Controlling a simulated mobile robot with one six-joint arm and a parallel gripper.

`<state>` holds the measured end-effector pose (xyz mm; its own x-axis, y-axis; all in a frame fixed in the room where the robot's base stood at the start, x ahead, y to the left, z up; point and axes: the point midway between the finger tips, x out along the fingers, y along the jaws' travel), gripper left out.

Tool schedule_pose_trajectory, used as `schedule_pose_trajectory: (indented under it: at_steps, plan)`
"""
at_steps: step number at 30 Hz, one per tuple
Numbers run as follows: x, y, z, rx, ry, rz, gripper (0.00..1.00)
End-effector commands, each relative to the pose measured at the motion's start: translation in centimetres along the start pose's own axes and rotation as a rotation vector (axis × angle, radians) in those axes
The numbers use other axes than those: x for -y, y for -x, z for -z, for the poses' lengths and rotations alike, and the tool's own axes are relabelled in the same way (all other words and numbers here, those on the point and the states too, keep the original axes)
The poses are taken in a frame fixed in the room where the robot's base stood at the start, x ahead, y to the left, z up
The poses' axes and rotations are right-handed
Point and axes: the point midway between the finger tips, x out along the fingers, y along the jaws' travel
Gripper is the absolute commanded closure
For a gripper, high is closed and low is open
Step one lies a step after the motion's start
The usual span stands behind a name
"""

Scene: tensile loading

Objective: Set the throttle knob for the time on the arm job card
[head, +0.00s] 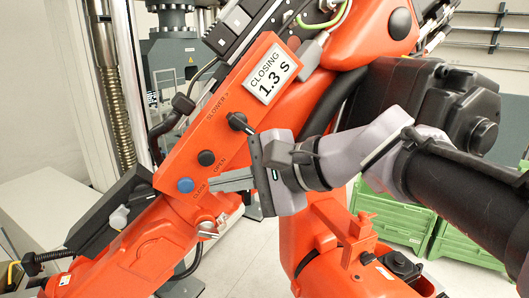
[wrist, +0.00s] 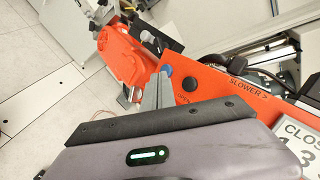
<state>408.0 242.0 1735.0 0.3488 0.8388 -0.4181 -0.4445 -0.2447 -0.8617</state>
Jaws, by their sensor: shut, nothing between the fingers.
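The job card (head: 272,75) on the orange arm's panel reads "CLOSING 1.3 S"; part of the card (wrist: 298,135) shows in the wrist view. The black throttle knob (head: 237,121) is below the card, beside the "SLOWER >" marking, with its pointer towards the lower right. I cannot see the knob in the wrist view. A black button (head: 206,158) and a blue button (head: 185,185) lie further down the panel. My gripper (head: 212,185) is shut and empty, its tips close to the blue button (wrist: 167,70); I cannot tell whether they touch.
The orange arm (head: 150,250) fills much of the head view. Behind it stand a testing machine's threaded column (head: 112,90) and green crates (head: 395,220). A cable (head: 172,125) runs along the panel's left side. Pale floor is open below.

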Motion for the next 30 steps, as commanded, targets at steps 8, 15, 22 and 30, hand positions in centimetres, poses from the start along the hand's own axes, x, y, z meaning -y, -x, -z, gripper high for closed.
schedule_pose_trajectory:
  at_steps: [8, 15, 22, 30]
  plan:
    - [2.2, -2.8, 2.0, 0.002, 0.0, -0.001, 1.0]
    - [3.0, -4.1, 3.0, 0.0, 0.0, 0.0, 1.0]
    - [3.1, -4.3, 3.1, 0.0, 0.0, 0.0, 1.0]
    - [3.1, -4.3, 3.1, 0.0, 0.001, 0.0, 1.0]
